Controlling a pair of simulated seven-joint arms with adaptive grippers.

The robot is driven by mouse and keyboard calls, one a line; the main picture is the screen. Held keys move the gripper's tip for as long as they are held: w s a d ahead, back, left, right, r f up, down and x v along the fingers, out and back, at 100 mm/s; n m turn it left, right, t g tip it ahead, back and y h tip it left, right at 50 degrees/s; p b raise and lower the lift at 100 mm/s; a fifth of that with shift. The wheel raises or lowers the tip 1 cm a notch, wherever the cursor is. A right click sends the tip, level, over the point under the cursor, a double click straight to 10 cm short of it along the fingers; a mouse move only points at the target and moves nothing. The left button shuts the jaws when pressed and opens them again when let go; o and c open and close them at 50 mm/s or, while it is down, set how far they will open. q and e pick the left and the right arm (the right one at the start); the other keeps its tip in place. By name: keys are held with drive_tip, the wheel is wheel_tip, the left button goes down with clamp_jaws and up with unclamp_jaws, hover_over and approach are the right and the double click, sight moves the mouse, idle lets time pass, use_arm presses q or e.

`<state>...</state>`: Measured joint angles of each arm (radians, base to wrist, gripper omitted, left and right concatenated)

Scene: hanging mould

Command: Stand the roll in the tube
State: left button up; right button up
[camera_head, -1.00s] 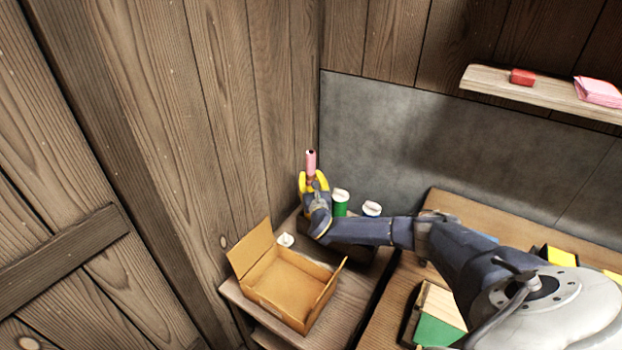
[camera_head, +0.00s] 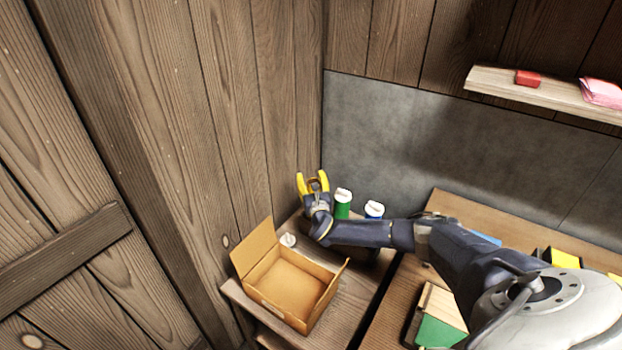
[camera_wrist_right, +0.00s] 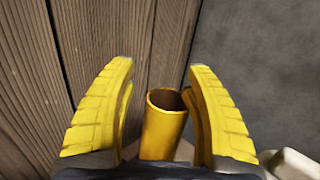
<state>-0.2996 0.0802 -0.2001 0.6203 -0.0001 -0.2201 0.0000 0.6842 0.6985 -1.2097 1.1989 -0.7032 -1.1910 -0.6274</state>
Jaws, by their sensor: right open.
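My right gripper (camera_head: 312,178) is open, fingers pointing up and away, near the wall corner above the back of the small table. In the right wrist view its yellow fingers (camera_wrist_right: 160,68) stand apart on either side of a yellow tube (camera_wrist_right: 163,138). The tube is upright with an open round mouth and a brownish inside. I cannot tell whether the fingers touch it. My left gripper is not in view.
A green tube (camera_head: 342,207) and a blue tube (camera_head: 374,210), each with something white at the top, stand right of the gripper. An open cardboard box (camera_head: 285,287) sits at the table's front. A shelf (camera_head: 545,92) is at upper right.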

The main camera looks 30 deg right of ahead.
drive_tip(key=shift+g+y, duration=0.3)
drive_tip(key=shift+g, duration=0.4)
drive_tip(key=f, duration=0.2)
drive_tip(key=s+f, duration=0.1)
drive_tip(key=f, duration=0.1)
drive_tip(key=s+f, duration=0.1)
drive_tip(key=f, duration=0.1)
drive_tip(key=shift+s+a+f, duration=0.15)
drive_tip(key=shift+s+f, duration=0.1)
wheel_tip(320, 180, up, 16)
drive_tip(key=w+t, duration=0.1)
drive_tip(key=w, duration=0.1)
drive_tip(key=shift+w+r, duration=0.2)
drive_tip(key=shift+r, duration=0.05)
